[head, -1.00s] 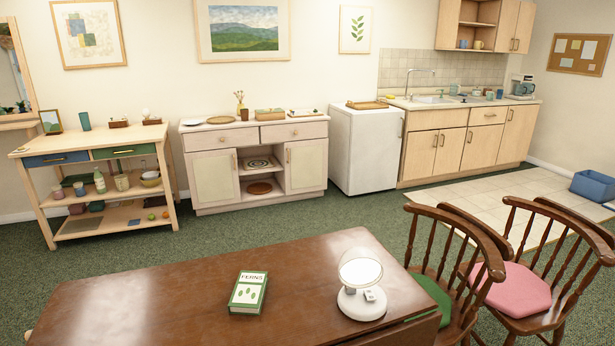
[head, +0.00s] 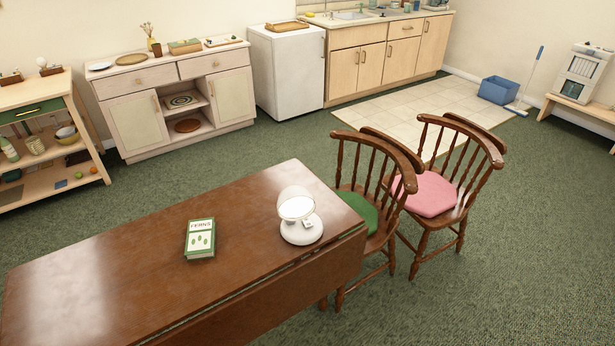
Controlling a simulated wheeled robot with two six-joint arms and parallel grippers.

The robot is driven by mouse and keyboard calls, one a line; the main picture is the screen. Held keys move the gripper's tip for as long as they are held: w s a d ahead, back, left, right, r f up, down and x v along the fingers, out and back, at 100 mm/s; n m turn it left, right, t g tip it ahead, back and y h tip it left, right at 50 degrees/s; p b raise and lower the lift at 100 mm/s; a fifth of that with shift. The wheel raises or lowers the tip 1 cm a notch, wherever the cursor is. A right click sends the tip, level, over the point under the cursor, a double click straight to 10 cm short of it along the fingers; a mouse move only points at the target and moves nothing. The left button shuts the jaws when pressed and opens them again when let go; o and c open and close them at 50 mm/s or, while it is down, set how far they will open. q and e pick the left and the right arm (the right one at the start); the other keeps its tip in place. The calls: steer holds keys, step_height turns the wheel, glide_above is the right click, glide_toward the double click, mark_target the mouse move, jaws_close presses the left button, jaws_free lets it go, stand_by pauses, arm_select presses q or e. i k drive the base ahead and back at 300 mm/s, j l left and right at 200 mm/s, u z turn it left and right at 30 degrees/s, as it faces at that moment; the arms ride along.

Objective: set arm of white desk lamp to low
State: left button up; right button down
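A white desk lamp (head: 300,222) stands near the right end of the brown wooden table (head: 130,262). It has a round white base and a pale disc-shaped head (head: 297,207) just above the base. A small light-coloured piece shows on the base. The arm between base and head cannot be made out clearly. Neither of my grippers is in the head view.
A green book (head: 200,238) lies on the table left of the lamp. Two wooden chairs, one with a green seat (head: 359,211) and one with a pink seat (head: 428,194), stand at the table's right end. Green carpet (head: 470,290) is open at the right.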

mark_target(295, 202)
steer(key=u, duration=0.4)
steer(key=l+u, duration=0.15)
steer(key=u, duration=0.7)
steer(key=l+u, duration=0.15)
steer(key=u, duration=0.3)
steer(key=l+u, duration=0.1)
steer(key=u, duration=0.3)
steer(key=k+l+u, duration=0.15)
steer(key=l+u, duration=0.25)
steer(key=k+l+u, duration=0.25)
steer(key=l+u, duration=0.15)
steer(key=l, duration=0.15)
steer(key=k+l+u, duration=0.25)
steer(key=l+u, duration=0.15)
steer(key=k+l+u, duration=0.3)
steer(key=u, duration=0.15)
steer(key=k+l, duration=0.3)
steer(key=k, duration=0.15)
steer(key=k+l, duration=0.25)
steer(key=k, duration=0.25)
steer(key=k+l+u, duration=0.1)
steer(key=k+l, duration=0.2)
steer(key=k, duration=0.15)
